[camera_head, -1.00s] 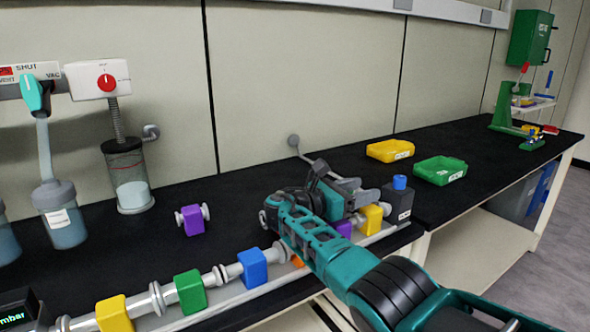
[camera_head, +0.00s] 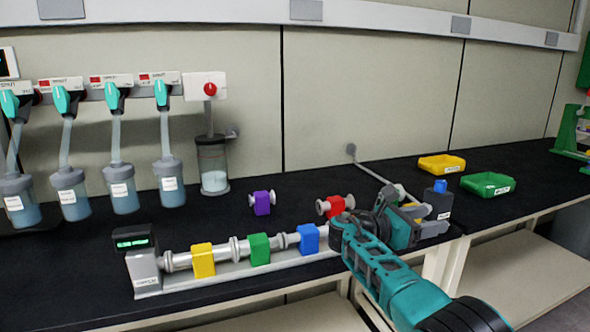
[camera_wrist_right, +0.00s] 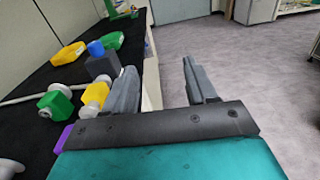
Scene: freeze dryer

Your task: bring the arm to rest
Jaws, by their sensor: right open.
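My teal right arm comes in from the lower right in the head view. Its right gripper (camera_head: 418,212) is above the right end of the row of fittings, near the bench's front edge. In the right wrist view the two grey fingers of the right gripper (camera_wrist_right: 160,82) stand wide apart with nothing between them. The left finger overlaps the bench edge in the picture, and the floor shows between the fingers. My left gripper is not in view.
A dark box with a blue cap (camera_head: 438,203) stands close by the gripper. A red fitting (camera_head: 336,206) and a purple fitting (camera_head: 262,203) sit to its left. Yellow tray (camera_head: 441,164) and green tray (camera_head: 488,185) lie behind. Floor (camera_wrist_right: 230,70) beyond the bench is open.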

